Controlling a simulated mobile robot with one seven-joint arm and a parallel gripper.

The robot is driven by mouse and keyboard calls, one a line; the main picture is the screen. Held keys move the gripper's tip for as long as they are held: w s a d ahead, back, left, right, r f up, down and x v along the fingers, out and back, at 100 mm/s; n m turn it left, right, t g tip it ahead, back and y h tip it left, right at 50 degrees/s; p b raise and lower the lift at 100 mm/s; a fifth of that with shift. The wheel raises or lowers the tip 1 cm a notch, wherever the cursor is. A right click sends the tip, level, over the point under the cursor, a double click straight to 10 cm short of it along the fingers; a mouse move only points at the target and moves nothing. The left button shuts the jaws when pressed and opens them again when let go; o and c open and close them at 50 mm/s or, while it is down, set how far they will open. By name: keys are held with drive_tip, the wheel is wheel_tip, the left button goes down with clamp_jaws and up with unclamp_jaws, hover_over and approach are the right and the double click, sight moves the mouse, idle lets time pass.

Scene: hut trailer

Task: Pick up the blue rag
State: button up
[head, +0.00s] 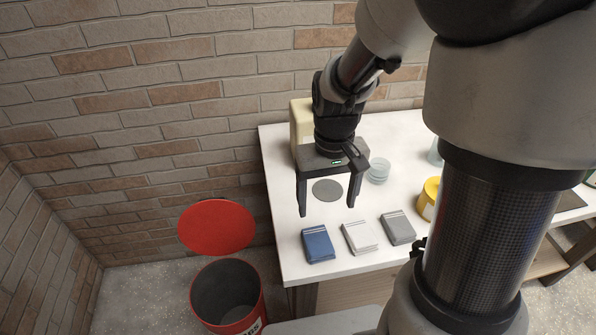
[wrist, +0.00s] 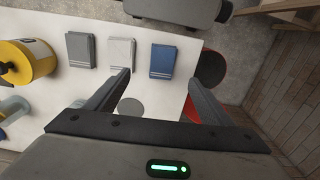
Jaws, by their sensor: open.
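The blue rag (head: 318,244) lies folded flat on the white table, leftmost of three folded rags near the table's front edge. It also shows in the wrist view (wrist: 162,61), beyond and between my fingertips. My gripper (head: 326,211) is open and empty above the table, behind the rags and over a grey round disc (head: 327,190). Its fingers point down and touch no rag. In the wrist view my gripper's two fingers (wrist: 158,76) are spread wide apart.
A white rag (head: 360,237) and a grey rag (head: 398,228) lie right of the blue one. A yellow container (head: 429,197) and clear dishes (head: 378,170) stand farther right. A cream container (head: 300,122) stands behind my gripper. A red bin (head: 228,292) with a raised lid (head: 216,227) stands left of the table.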

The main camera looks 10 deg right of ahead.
hover_over(319, 245)
drive_tip(key=f, duration=1)
drive_tip(key=shift+d+f, duration=0.1)
drive_tip(key=shift+d, duration=0.3)
drive_tip(key=shift+a+f, duration=0.2)
drive_tip(key=shift+f, duration=1.15)
drive_tip(key=shift+a+f, duration=0.15)
drive_tip(key=shift+f, duration=1.15)
drive_tip(key=c, duration=1.1)
wheel_tip(319, 245, up, 10)
drive_tip(key=shift+r, duration=0.1)
